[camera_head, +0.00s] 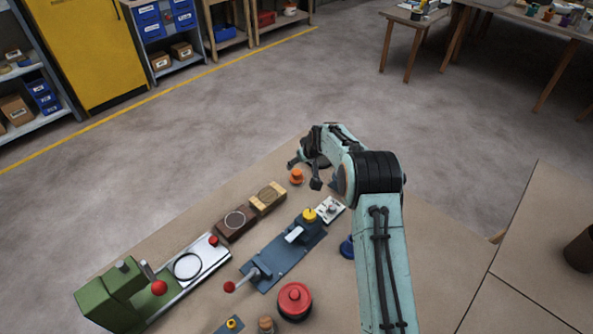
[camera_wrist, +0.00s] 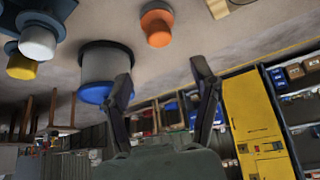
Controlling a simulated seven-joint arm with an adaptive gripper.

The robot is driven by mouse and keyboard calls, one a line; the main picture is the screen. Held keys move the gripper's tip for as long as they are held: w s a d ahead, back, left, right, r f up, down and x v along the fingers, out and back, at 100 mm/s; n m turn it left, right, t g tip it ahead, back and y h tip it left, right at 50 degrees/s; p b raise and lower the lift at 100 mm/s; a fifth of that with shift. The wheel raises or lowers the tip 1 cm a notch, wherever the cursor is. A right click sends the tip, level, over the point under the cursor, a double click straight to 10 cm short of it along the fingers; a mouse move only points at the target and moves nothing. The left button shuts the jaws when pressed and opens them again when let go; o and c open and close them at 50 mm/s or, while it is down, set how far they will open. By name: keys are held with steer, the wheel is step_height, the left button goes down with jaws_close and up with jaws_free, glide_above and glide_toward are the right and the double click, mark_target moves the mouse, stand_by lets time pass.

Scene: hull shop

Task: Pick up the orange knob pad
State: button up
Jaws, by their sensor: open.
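The orange knob pad (camera_head: 297,177) is a small orange piece standing on the bench near its far edge in the head view. In the wrist view, where the scene looks upside down, it is an orange knob (camera_wrist: 157,28) with a greyish part at one end, near the top edge and apart from my fingers. My gripper (camera_head: 305,172) is above the bench beside the knob pad, just to its right in the head view. Its two fingers (camera_wrist: 162,75) are spread and nothing is between them.
A wooden block (camera_head: 268,198), a brown block (camera_head: 236,224) and a blue-grey fixture with a yellow knob (camera_head: 309,215) stand near the knob pad. A blue round piece (camera_head: 347,247) is partly behind my arm. A red round piece (camera_head: 295,301) and green machine (camera_head: 110,298) are nearer.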

mark_target(297, 172)
steer(key=x, duration=0.7)
steer(key=shift+s+f, duration=0.3)
steer(key=shift+f, duration=0.15)
jaws_close()
